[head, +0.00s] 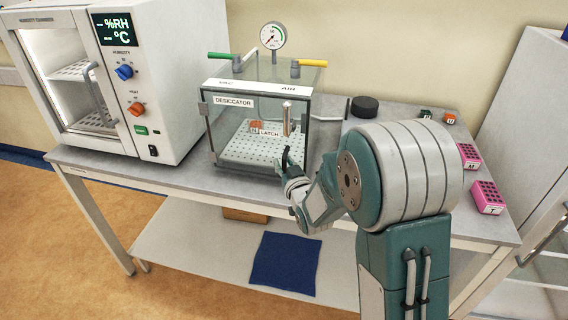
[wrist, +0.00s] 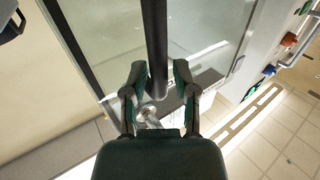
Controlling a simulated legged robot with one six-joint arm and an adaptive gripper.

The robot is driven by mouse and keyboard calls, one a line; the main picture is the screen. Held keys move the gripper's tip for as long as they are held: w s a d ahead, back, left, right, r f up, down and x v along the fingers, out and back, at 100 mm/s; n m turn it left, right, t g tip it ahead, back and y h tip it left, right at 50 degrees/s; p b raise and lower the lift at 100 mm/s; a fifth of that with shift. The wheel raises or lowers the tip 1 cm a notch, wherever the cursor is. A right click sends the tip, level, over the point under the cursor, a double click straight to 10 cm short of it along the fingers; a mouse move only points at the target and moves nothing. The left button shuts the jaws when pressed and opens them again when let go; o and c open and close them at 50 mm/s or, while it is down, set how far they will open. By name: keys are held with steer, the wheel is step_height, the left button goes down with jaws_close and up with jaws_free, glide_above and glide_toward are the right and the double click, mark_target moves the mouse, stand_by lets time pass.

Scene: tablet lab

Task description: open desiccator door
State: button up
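The desiccator (head: 262,115) is a clear box with a gauge on top, standing on the bench. Its front door (head: 235,130) looks shut. My gripper (head: 288,158) is in front of the door, just below the handle. In the wrist view, a dark bar (wrist: 155,45), apparently the handle, reaches down between the fingertips of my gripper (wrist: 159,75). The fingers are apart, with a gap on each side of the bar. The latch itself is not clear.
A humidity chamber (head: 165,75) stands close to the desiccator's left. A black round object (head: 364,107) lies to the right. Pink racks (head: 488,196) sit at the bench's right end. Bare bench (head: 190,178) shows in front. My arm covers the bench right of the door.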

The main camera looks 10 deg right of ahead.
jaws_close()
steer(key=shift+s, duration=0.1)
